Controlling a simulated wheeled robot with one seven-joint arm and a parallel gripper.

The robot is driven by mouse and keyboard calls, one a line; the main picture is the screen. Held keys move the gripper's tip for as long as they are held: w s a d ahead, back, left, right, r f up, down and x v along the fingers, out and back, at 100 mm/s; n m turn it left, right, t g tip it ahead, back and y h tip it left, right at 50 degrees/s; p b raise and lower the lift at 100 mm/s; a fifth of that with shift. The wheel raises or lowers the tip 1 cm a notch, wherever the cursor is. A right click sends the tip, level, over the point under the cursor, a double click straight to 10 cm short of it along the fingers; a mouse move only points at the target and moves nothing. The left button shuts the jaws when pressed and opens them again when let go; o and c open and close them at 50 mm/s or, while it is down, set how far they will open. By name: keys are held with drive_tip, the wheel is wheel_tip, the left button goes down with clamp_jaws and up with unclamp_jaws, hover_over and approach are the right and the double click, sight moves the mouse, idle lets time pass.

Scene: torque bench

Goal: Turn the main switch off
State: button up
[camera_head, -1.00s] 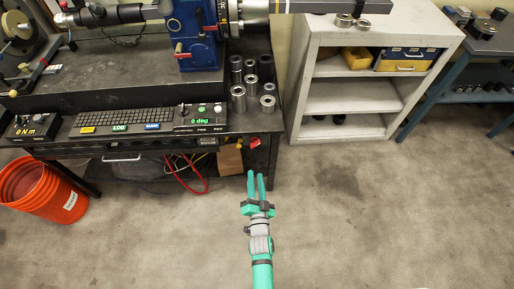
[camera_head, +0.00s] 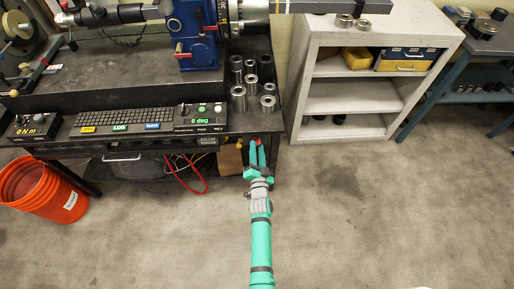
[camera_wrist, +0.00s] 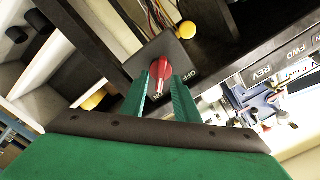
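The main switch is a red rotary knob (camera_wrist: 157,70) on a dark plate (camera_wrist: 172,48) at the front of the bench, seen in the wrist view. ON is printed near the knob's lower end and OFF to its right. The knob's handle lies toward the ON mark. My gripper (camera_wrist: 161,76) is open, its two green fingers on either side of the knob with a gap between them. I cannot tell whether either finger touches it. In the head view my gripper (camera_head: 254,143) reaches the bench's right front corner and mostly hides the knob.
A yellow round button (camera_wrist: 187,29) sits close to the switch plate. The control panel (camera_head: 201,117) and several metal sockets (camera_head: 239,100) are on the bench above. A grey shelf (camera_head: 345,98) stands to the right, an orange bucket (camera_head: 40,190) to the left. Open floor lies in front.

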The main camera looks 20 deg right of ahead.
drive_tip(key=shift+w+d, duration=0.15)
drive_tip(key=shift+w, duration=0.4)
clamp_jaws()
drive_tip(key=shift+w, duration=0.1)
